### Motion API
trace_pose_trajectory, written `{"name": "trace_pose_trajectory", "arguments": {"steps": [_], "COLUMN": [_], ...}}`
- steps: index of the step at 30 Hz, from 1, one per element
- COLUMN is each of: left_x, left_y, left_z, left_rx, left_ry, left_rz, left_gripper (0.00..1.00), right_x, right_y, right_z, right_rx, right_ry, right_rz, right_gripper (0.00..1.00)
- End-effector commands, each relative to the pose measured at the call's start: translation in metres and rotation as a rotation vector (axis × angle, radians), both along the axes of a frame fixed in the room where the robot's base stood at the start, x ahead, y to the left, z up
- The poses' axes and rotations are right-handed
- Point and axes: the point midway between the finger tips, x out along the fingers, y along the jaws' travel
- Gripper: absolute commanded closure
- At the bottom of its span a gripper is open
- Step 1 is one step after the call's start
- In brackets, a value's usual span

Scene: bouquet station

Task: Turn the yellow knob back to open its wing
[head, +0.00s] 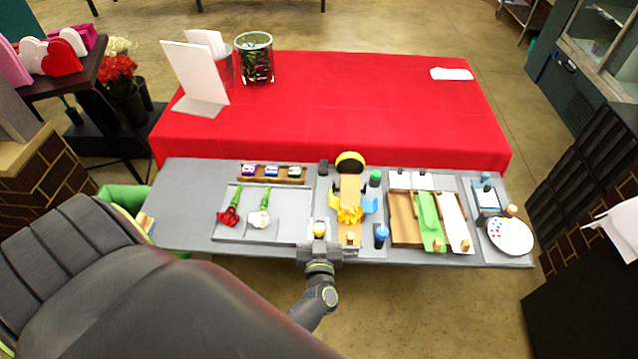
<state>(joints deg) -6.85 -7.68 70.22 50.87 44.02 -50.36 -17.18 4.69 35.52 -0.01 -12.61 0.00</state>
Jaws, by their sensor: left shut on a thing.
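The yellow knob (320,228) is at the front edge of the grey table, left of the wooden centre stand. My left gripper (320,237) reaches up to it from the front and is shut on it; the fingertips hide part of the knob. On the stand, a yellow piece (334,198) shows on the left side and a blue piece (370,206) on the right. A bright yellow crumpled bundle (350,215) sits between them. I cannot tell how far the yellow wing is turned. My right gripper is not in view.
A blue bottle (381,236) stands right of the stand. Red and white flowers lie on a grey tray (285,233) at the left. Wooden trays (404,222) and a white palette (510,236) are at the right. A red-covered table (350,110) is behind.

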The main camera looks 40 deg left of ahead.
Motion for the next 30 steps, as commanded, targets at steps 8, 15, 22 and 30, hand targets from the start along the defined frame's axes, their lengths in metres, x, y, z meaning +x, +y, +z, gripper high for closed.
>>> {"name": "trace_pose_trajectory", "arguments": {"steps": [8,15,22,30], "left_x": [0.002,0.0014,0.001,0.0009], "left_y": [0.0,0.0001,0.0001,0.0], "left_z": [0.0021,0.0021,0.0018,0.0017], "left_rx": [0.002,0.003,0.001,0.001], "left_ry": [-0.006,-0.004,-0.002,-0.002], "left_rz": [0.137,0.185,0.191,0.19], "left_gripper": [0.95,0.95,0.95,0.61], "right_x": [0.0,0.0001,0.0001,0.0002], "right_y": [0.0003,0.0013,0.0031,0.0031], "right_z": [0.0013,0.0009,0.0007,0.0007], "right_rx": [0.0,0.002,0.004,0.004], "right_ry": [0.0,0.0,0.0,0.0], "right_rz": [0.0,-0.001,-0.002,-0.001], "right_gripper": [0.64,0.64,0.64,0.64]}}
